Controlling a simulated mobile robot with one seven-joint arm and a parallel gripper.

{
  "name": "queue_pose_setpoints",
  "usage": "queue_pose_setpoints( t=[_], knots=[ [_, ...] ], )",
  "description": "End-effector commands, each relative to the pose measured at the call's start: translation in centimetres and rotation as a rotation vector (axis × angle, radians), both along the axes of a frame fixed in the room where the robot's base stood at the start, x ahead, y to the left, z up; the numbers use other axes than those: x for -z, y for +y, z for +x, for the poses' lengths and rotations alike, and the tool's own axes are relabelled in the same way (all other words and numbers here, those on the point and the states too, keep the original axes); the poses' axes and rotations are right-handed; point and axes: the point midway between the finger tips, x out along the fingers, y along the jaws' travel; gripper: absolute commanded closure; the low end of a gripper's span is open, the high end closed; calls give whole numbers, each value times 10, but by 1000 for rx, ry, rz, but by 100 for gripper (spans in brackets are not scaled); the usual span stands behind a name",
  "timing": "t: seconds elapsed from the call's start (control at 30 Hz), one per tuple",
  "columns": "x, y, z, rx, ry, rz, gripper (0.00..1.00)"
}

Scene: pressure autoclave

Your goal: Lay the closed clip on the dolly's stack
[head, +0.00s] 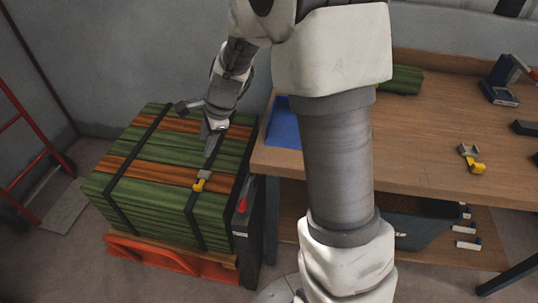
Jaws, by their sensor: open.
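A small clip with a grey body and a yellow end (202,181) lies on top of the dolly's stack, at the near strap. It is too small to tell whether it is closed. The stack of green and orange-brown slats (132,163), bound with dark straps, rests on the orange dolly (170,257). My gripper (208,128) is open and empty over the stack's right back part, apart from the clip and farther back. A similar grey and yellow clip (471,159) lies on the wooden bench at the right.
The wooden bench (430,130) stands right of the stack, with a blue tray (284,126) at its left end, partly hidden by my arm. A dark device (500,88) stands on the bench. A red ladder-like frame (18,120) is at the far left.

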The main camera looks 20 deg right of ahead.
Motion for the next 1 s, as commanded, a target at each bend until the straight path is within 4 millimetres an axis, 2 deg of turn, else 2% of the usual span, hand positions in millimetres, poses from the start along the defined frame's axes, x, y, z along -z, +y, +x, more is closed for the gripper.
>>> queue_pose_setpoints(
  t=[0.03, 0.2, 0.5, 0.8, 1.0],
  knots=[
    [-18, -1, -9, -66, -35, -27, 51],
    [-62, -8, -43, -294, -130, -127, 51],
    [-120, -23, -112, -681, -273, -334, 51],
    [-153, -44, -184, -1043, -368, -571, 51],
    [-160, -59, -227, -1252, -396, -720, 51]
  ],
)
